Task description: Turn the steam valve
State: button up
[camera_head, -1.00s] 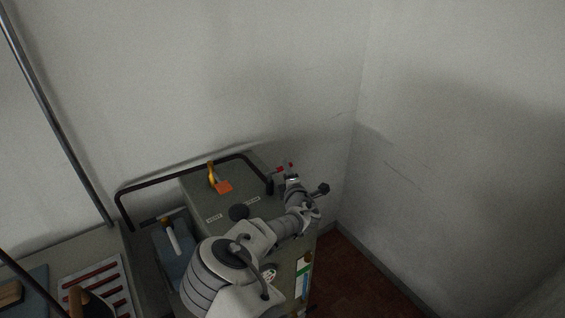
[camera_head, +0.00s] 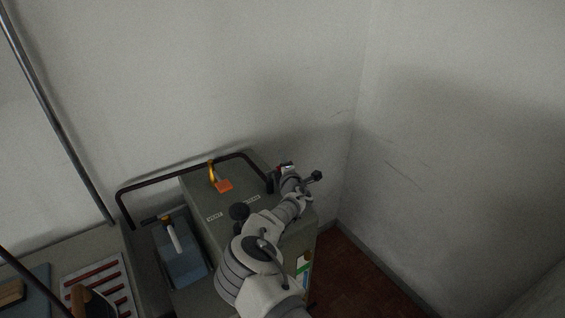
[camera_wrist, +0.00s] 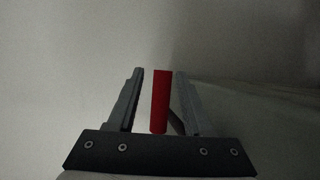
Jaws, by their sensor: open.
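A red bar (camera_wrist: 160,100), likely the steam valve's handle, stands upright in the wrist view between my gripper's two fingers. My gripper (camera_wrist: 159,75) is open, with a gap visible on each side of the bar. A thin dark rod shows behind the bar's lower right. In the head view my gripper (camera_head: 284,170) is over the back right corner of the grey-green cabinet (camera_head: 206,238), and it mostly hides the red handle there.
A yellow lever (camera_head: 211,171) with an orange plate (camera_head: 224,186) stands on the cabinet top. A dark bent rail (camera_head: 180,172) runs along the back. Walls are close behind and right.

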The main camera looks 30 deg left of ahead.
grip_shut()
dwell(1.3)
